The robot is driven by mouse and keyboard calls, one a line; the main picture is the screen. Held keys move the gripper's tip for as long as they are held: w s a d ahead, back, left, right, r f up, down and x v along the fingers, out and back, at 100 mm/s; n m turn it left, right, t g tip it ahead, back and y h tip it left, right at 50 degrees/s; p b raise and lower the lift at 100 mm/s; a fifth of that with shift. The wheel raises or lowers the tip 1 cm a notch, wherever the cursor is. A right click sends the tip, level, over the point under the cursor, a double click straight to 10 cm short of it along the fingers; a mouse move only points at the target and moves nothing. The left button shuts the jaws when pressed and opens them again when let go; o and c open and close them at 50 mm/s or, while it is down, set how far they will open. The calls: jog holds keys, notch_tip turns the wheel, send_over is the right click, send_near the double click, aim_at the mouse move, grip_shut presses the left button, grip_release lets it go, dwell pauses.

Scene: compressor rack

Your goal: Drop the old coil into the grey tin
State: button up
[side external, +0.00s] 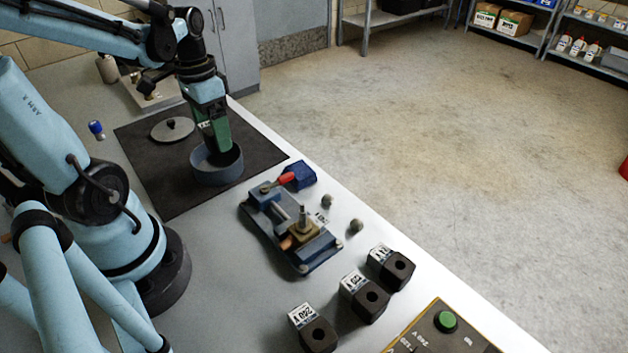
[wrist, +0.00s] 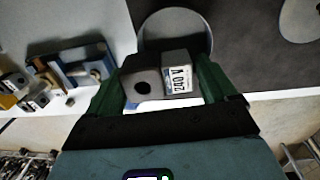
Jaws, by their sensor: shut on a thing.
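My gripper (side external: 217,143), with green fingers, points down over the grey tin (side external: 207,175). In the wrist view my gripper (wrist: 162,88) is shut on a dark boxy coil (wrist: 142,88) with a round hole and a white label that appears upside down. The tin is a round open pot on the dark mat; its rim also shows behind the coil in the wrist view (wrist: 150,25). The coil is at or just above the tin's mouth; I cannot tell whether its lower end is inside. The fingers and rim partly hide it in the side view.
A grey lid (side external: 172,129) with a black knob lies on the mat (side external: 150,165) beside the tin. A blue fixture (side external: 290,232) with a red-handled clamp and bare upright stem stands nearer. Several labelled black coils (side external: 370,300) stand toward the front, near a control panel (side external: 445,335).

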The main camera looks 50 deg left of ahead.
jog(key=o, duration=1)
jog(key=shift+r, duration=0.1)
notch_tip(320, 180, up, 12)
jog(key=shift+a, duration=0.4)
jog(key=w+d+f+t, duration=0.3)
jog(key=d, duration=0.4)
jog(key=w+d+f+t, duration=0.3)
jog(key=d+f+t, duration=0.1)
jog(key=d, duration=0.3)
jog(key=shift+w+d+f+y, duration=0.25)
jog(key=shift+w+d+y, duration=0.05)
jog(key=shift+d+y, duration=0.1)
